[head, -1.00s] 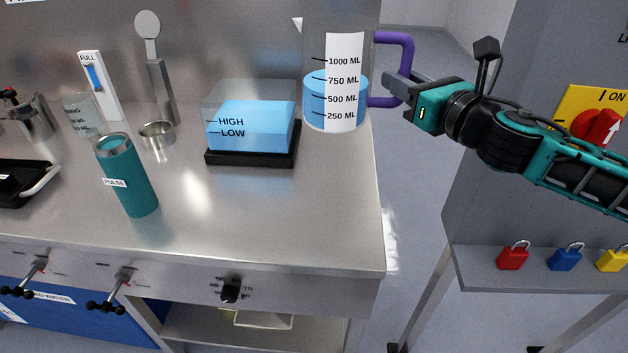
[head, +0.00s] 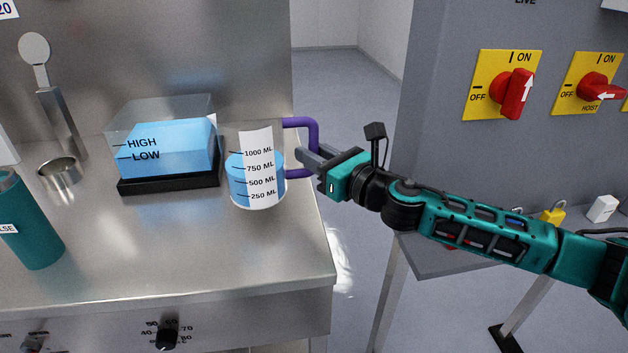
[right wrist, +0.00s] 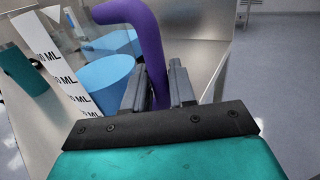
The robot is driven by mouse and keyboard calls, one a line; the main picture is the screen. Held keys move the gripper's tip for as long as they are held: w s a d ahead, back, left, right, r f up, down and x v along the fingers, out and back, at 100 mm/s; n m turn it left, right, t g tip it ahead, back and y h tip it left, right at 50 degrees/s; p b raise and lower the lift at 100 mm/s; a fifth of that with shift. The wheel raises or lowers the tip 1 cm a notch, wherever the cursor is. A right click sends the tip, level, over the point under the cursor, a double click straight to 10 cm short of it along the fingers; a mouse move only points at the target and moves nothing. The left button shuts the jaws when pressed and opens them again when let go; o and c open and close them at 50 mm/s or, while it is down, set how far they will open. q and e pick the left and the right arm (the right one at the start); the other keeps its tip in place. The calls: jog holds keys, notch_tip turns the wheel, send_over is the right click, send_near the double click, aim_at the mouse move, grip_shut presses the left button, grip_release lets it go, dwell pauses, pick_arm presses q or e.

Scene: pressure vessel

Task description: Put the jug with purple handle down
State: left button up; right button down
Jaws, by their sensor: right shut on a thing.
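The jug with purple handle (head: 257,188) is a clear container with a white scale label and blue liquid in it. It is upright at the right end of the steel counter. I cannot tell whether its base touches the counter. My right gripper (head: 308,160) is shut on the purple handle (head: 313,137) from the right. In the right wrist view the handle (right wrist: 151,50) passes between the two fingers (right wrist: 162,95). My left gripper is not in view.
A clear tank (head: 165,150) of blue liquid on a black base stands just left of the jug. A teal bottle (head: 30,225) and a steel cup (head: 60,176) are farther left. The counter in front (head: 200,245) is clear. Its right edge is close to the jug.

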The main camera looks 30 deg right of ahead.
aim_at(314, 175)
notch_tip(314, 175, down, 4)
jog(key=shift+r+b, duration=0.1)
jog(key=shift+b, duration=0.8)
jog(key=shift+f, duration=0.3)
jog(key=shift+r, duration=0.1)
jog(key=c, duration=0.9)
grip_release()
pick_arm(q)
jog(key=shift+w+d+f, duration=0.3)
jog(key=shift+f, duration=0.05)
